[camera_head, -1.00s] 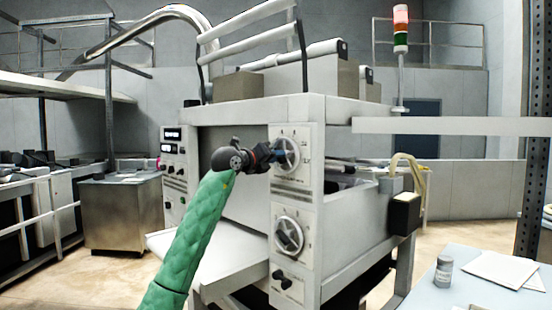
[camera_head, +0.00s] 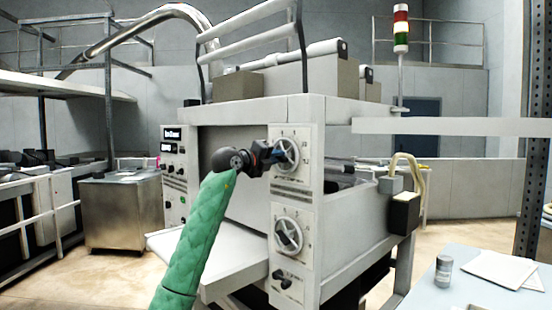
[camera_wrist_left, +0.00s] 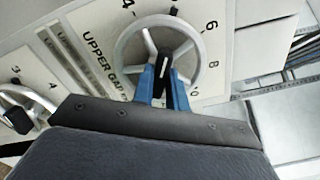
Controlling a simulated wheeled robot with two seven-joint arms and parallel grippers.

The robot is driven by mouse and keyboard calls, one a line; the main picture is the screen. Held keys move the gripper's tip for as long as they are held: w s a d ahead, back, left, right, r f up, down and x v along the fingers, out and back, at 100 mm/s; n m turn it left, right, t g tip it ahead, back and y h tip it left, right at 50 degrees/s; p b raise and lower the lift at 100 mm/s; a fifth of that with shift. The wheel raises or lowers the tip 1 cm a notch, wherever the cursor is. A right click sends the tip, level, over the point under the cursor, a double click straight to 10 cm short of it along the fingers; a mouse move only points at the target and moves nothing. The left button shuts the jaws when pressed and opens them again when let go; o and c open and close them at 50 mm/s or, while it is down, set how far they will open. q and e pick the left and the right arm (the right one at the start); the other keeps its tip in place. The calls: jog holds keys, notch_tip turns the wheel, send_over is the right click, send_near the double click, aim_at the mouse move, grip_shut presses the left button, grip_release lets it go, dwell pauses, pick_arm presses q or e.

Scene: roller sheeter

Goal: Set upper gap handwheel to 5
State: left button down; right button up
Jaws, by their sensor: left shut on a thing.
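The upper gap handwheel (camera_head: 287,153) is a silver spoked wheel on the upper dial plate of the sheeter's front panel. In the left wrist view the upper gap handwheel (camera_wrist_left: 133,45) shows with the numbers 4, 6, 8 and part of a 10 around it and the label "UPPER GAP". My left gripper (camera_head: 280,157) reaches it from the left. Its blue fingers (camera_wrist_left: 164,72) are shut on the wheel at its hub, around a black piece with a white line. That line points up, slightly right, in the wrist view. My right gripper is not in view.
A sloped white tray (camera_head: 225,262) juts out at the left. A table (camera_head: 430,290) with a small jar (camera_head: 443,270) stands at the lower right.

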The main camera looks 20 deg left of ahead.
pick_arm(q)
jog(key=shift+f, duration=0.1)
jog(key=c, duration=1.5)
grip_release()
jog(key=shift+c, duration=0.2)
jog(key=shift+o, duration=0.7)
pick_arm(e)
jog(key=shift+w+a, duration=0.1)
